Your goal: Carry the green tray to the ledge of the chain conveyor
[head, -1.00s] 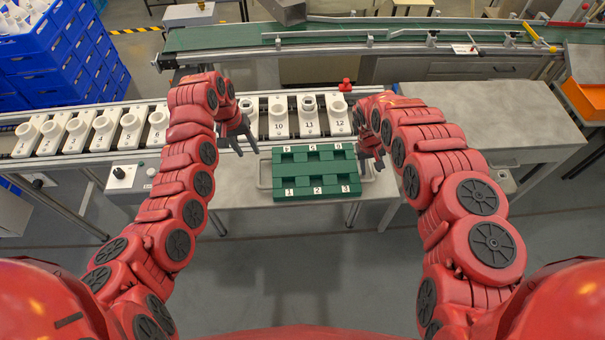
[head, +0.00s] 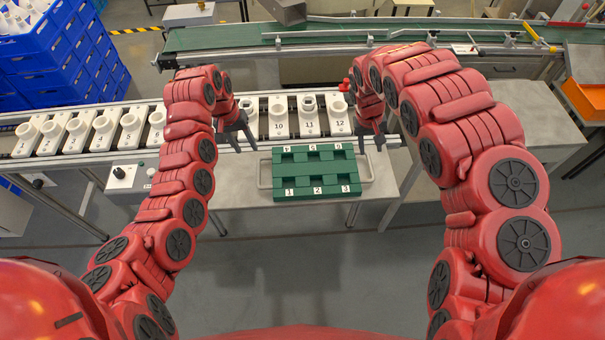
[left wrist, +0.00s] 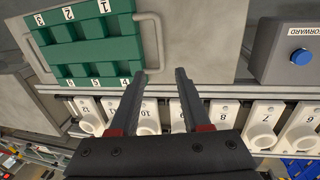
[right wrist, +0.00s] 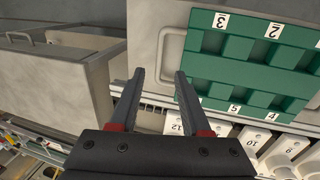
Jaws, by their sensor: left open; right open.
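The slots look empty. My left gripper (head: 243,148) is open, above and to the left of the tray, apart from it. My right gripper (head: 372,148) is open, above and to the right of the tray, also apart from it. The chain conveyor (head: 88,150) runs behind the tray, carrying numbered white holders. Its front ledge is partly hidden by my left arm.
A control box (head: 130,178) with a button stands left of the tray. A grey metal cabinet (head: 490,115) is at the right. A green belt conveyor (head: 300,38) runs at the back. Blue crates (head: 60,60) are stacked at the far left.

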